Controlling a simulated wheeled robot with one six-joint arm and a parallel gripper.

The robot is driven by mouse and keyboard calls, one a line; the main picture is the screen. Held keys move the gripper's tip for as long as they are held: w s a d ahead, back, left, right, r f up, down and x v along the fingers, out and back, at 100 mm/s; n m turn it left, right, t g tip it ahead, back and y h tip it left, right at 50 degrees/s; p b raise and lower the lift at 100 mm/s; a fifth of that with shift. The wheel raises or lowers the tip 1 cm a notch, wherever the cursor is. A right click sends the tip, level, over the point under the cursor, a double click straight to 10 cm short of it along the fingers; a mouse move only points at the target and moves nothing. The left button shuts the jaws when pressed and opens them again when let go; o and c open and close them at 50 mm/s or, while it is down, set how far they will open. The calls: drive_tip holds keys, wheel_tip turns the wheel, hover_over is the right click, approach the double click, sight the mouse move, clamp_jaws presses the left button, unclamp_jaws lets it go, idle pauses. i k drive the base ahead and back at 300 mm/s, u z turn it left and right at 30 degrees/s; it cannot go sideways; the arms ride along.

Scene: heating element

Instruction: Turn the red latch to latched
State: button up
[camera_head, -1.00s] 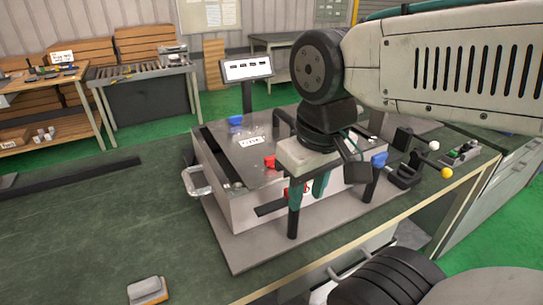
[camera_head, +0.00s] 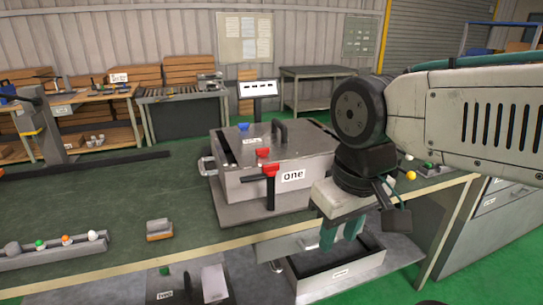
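The red latch (camera_head: 271,171) is a red piece on top of a dark post at the front of a grey metal box (camera_head: 240,187). A second red piece (camera_head: 262,153) sits at the lid's front edge, just behind it. A label reading "one" is beside the latch on the box front. My gripper (camera_head: 341,238) points down, to the right of and nearer than the latch, apart from it. Its two teal fingers are spread with nothing visible between them. It hides part of the box's right front side.
The lid has a black handle (camera_head: 281,131) and a blue piece (camera_head: 244,127) at the back. A sponge-like block (camera_head: 159,229) and a rack of coloured balls (camera_head: 58,250) lie to the left. A lower open tray (camera_head: 340,272) is below my gripper. The green bench left of the box is mostly clear.

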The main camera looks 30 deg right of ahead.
sight(261, 153)
drive_tip(key=z, duration=0.25)
drive_tip(key=i, duration=0.95)
